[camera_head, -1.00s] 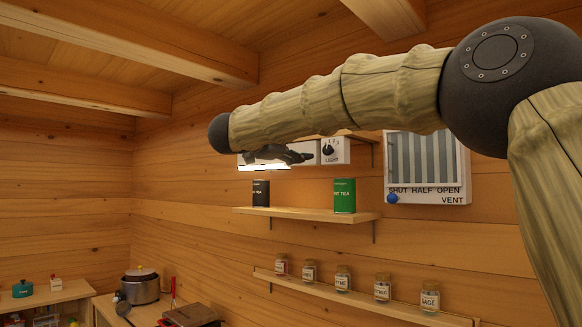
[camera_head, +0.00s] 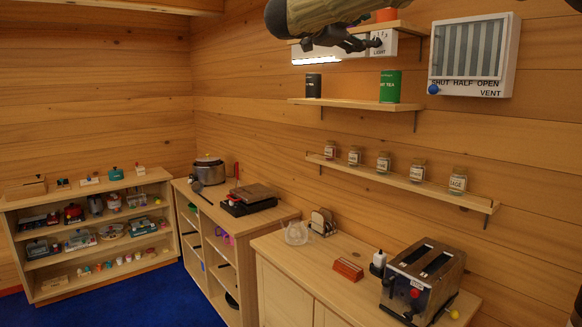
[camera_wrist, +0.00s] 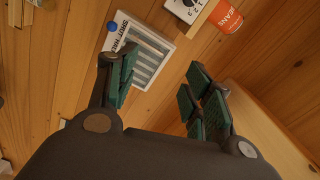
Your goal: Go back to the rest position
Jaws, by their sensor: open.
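My gripper (camera_head: 345,42) shows at the top of the head view, in front of the upper shelf and the light switch box. In the wrist view my gripper (camera_wrist: 160,92) has its two dark green-padded fingers spread apart with nothing between them. Past the fingers, the wrist view shows the vent panel (camera_wrist: 147,58) and an orange can (camera_wrist: 229,19). Most of my arm is cut off by the top edge of the head view.
A wall shelf (camera_head: 345,104) holds a dark tin and a green tea tin (camera_head: 390,87). A spice shelf (camera_head: 400,180) with several jars is below. A toaster (camera_head: 424,280) stands on the right counter. Blue floor (camera_head: 165,300) is clear at lower left.

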